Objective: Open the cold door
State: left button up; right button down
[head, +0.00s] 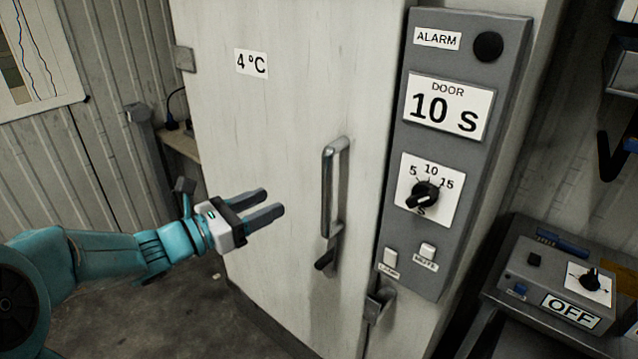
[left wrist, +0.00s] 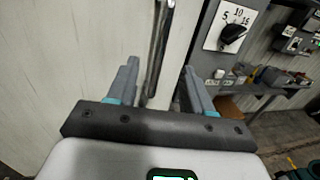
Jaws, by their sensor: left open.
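The cold door (head: 280,110) is a tall pale panel with a "4 ºC" label, and it looks shut. Its upright metal handle (head: 328,190) is near the door's right edge, with a dark lever at its lower end. My left gripper (head: 272,204) is open and empty, to the left of the handle and apart from it. In the left wrist view the handle (left wrist: 160,45) shows beyond and between the two open fingers (left wrist: 158,88). My right gripper is in neither view.
A grey control panel (head: 456,190) with an "ALARM" label, a "DOOR 10 S" sign, a dial and two switches stands right of the handle. A box marked "OFF" (head: 560,278) sits on a bench at the lower right. Open floor (head: 185,315) lies at the lower left.

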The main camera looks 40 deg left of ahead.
aim_at(323, 181)
pick_arm(q)
jog(key=p+x, duration=0.3)
jog(key=x, duration=1.2)
jog(key=shift+s+d+f, duration=0.1)
jog(key=shift+d, duration=0.1)
jog(key=shift+a, duration=0.1)
jog(key=shift+w, duration=0.35)
jog(key=c, duration=0.6)
grip_shut()
